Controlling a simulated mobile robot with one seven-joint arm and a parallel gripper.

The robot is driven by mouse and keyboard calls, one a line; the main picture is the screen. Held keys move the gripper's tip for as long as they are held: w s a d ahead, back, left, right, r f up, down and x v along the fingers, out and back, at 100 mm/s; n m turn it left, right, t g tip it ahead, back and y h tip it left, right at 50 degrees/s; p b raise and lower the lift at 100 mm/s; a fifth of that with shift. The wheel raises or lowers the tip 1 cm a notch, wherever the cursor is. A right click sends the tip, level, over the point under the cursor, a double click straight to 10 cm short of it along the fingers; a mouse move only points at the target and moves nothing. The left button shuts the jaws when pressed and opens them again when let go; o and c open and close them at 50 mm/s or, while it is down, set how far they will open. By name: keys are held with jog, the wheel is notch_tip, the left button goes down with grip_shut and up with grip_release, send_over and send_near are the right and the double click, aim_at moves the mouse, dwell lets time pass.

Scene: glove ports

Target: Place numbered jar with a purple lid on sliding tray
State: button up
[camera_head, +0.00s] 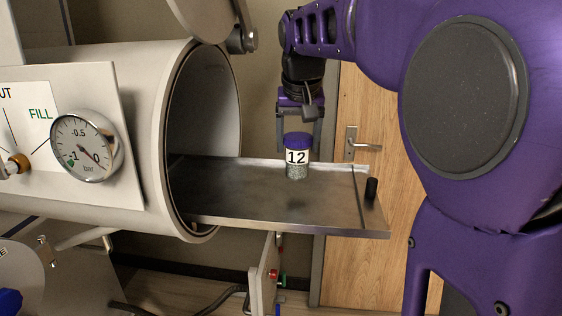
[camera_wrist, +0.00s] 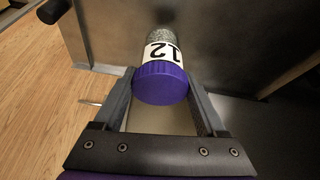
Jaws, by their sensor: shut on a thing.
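The jar numbered 12 (camera_head: 297,157) has a purple lid, a white label and grey grainy contents. It is upright over the sliding tray (camera_head: 240,190), a flat metal plate extending out of the round chamber opening. My gripper (camera_head: 299,132) is above the jar, its fingers pointing down. In the wrist view the jar's lid (camera_wrist: 160,82) lies between the two fingertips (camera_wrist: 158,90), and the gripper is shut on it. A dark shadow shows on the tray below the jar. I cannot tell for certain whether the jar's base touches the tray.
The cylindrical chamber (camera_head: 130,80) stands left, with a pressure gauge (camera_head: 86,147) on its front panel. A black knob (camera_head: 371,188) stands at the tray's right end. The chamber's round door (camera_head: 215,15) is partly visible above. A wooden door (camera_head: 365,100) is behind.

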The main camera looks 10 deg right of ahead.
aim_at(297, 157)
jog(key=shift+f+b, duration=0.35)
jog(key=shift+f, duration=1.4)
jog(key=shift+f, duration=0.15)
jog(key=o, duration=1.4)
jog(key=shift+c, duration=0.2)
jog(key=shift+r, duration=0.3)
jog(key=p+v, duration=0.2)
jog(key=v, duration=0.9)
jog(key=shift+r, duration=0.4)
